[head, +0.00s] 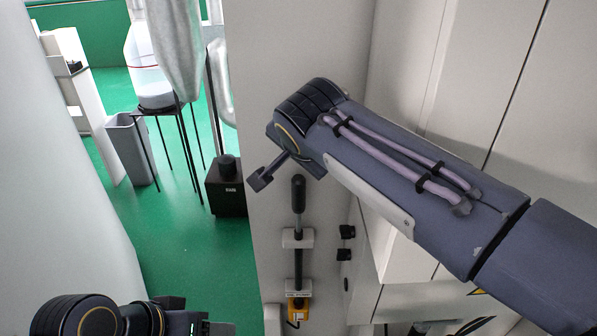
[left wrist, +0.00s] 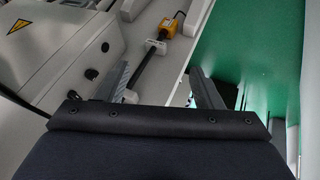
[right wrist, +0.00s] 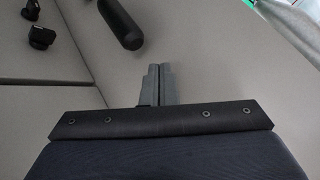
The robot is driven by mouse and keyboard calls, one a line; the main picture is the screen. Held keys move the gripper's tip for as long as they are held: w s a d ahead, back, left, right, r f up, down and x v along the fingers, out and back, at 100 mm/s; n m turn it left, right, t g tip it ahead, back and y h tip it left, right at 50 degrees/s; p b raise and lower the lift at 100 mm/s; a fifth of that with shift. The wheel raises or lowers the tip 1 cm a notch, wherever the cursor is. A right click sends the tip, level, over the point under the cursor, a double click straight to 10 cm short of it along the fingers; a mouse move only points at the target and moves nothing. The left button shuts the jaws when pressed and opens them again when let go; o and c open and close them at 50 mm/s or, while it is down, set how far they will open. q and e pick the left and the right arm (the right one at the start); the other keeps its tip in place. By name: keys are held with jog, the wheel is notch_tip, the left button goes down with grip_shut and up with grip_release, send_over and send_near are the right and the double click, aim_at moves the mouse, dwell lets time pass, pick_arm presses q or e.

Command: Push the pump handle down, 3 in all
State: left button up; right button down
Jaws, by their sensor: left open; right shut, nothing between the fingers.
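The pump has a black upright handle grip (head: 298,195) on a dark shaft, with an orange body (head: 298,308) at the bottom, on the face of a pale panel. My right gripper (head: 260,181) is shut and empty, up and left of the grip in the head view. In the right wrist view the closed fingertips (right wrist: 159,68) are apart from the grip (right wrist: 118,22), which lies up and left. My left gripper (head: 205,316) is open at the lower left. The left wrist view shows its spread fingers (left wrist: 158,68), with the shaft and orange body (left wrist: 169,28) beyond them.
Black knobs (head: 347,232) stick out right of the pump. White cabinets (head: 480,60) fill the right side. On the green floor (head: 180,260) stand a grey bin (head: 130,150), a black box (head: 226,190) and a black stand bearing a clear vessel (head: 147,65).

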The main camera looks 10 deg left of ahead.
notch_tip(320, 180, up, 3)
jog(key=shift+r+p, duration=0.2)
jog(key=shift+p, duration=0.8)
pick_arm(q)
notch_tip(320, 180, up, 2)
jog(key=shift+r, duration=0.2)
pick_arm(e)
jog(key=shift+f, duration=0.1)
pick_arm(q)
grip_shut()
dwell(0.8)
